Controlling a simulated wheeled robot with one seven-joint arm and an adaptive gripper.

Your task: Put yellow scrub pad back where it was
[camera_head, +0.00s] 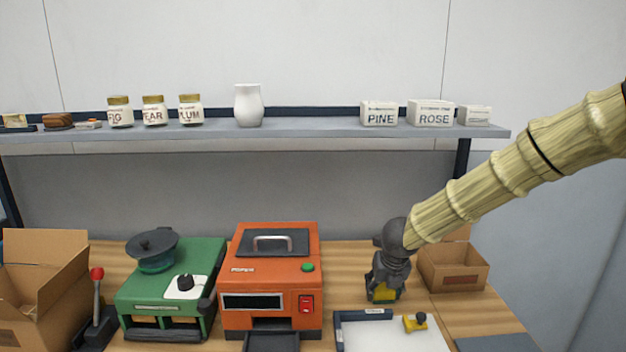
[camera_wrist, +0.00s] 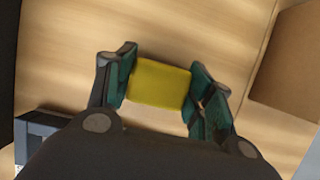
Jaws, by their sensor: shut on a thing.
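The yellow scrub pad (camera_wrist: 160,83) is between the two fingers of my gripper (camera_wrist: 162,88) in the wrist view, with a finger against each side. In the head view my gripper (camera_head: 384,290) points down over the wooden table, between the orange machine and the small open cardboard box. A bit of the yellow pad (camera_head: 386,296) shows low between the fingers there. The pad is at or close above the table top; I cannot tell whether it touches.
The orange machine (camera_head: 270,285) stands to the left, the open cardboard box (camera_head: 455,268) to the right. In front lies a white tray (camera_head: 385,337) with a dark edge and a yellow-and-black object (camera_head: 415,322). A shelf (camera_head: 320,130) with jars, a vase and boxes runs behind.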

